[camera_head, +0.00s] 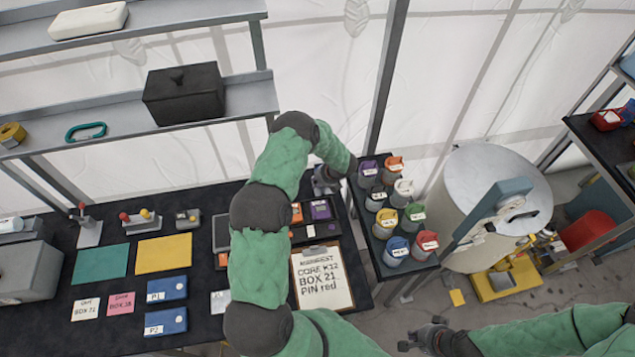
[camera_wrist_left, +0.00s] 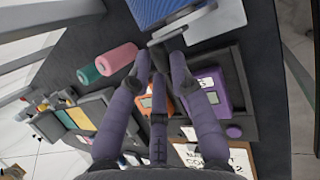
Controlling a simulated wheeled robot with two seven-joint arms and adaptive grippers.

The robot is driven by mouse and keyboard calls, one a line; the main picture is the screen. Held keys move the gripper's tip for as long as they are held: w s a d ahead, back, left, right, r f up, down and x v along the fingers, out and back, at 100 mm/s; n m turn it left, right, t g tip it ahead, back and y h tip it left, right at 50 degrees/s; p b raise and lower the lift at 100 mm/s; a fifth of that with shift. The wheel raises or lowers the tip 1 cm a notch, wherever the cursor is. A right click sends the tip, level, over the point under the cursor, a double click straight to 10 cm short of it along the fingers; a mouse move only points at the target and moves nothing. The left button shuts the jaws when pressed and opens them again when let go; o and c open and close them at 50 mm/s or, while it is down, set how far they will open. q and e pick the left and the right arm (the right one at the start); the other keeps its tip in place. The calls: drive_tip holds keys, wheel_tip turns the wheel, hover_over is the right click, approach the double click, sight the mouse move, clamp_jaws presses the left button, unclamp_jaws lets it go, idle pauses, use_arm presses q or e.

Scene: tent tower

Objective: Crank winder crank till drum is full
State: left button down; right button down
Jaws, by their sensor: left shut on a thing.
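My left gripper (camera_head: 328,178) reaches over the black bench at its back right. In the left wrist view its fingers (camera_wrist_left: 160,58) are shut at a light grey crank part (camera_wrist_left: 185,22) of the winder; the grip itself is partly hidden between the fingers. A blue ribbed drum (camera_wrist_left: 150,10) shows at the top edge of that view, cut off, so how full it is cannot be told. In the head view my green arm hides most of the winder. My right gripper (camera_head: 425,335) is low, off the bench; its jaws are too small to read.
An orange device and a purple device (camera_head: 320,210) lie close beside the left gripper. A clipboard (camera_head: 322,278) lies in front. Several coloured-lid bottles (camera_head: 385,222) stand on a side stand to the right. Pink (camera_wrist_left: 118,58) and green rolls lie near the drum.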

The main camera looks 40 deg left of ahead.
use_arm(q)
drive_tip(key=shift+w+d, duration=0.1)
idle(0.6)
drive_tip(key=c, duration=1.2)
unclamp_jaws()
drive_tip(key=shift+d, duration=0.1)
drive_tip(key=shift+r, duration=0.1)
drive_tip(key=v, duration=1.2)
drive_tip(key=shift+w, duration=0.1)
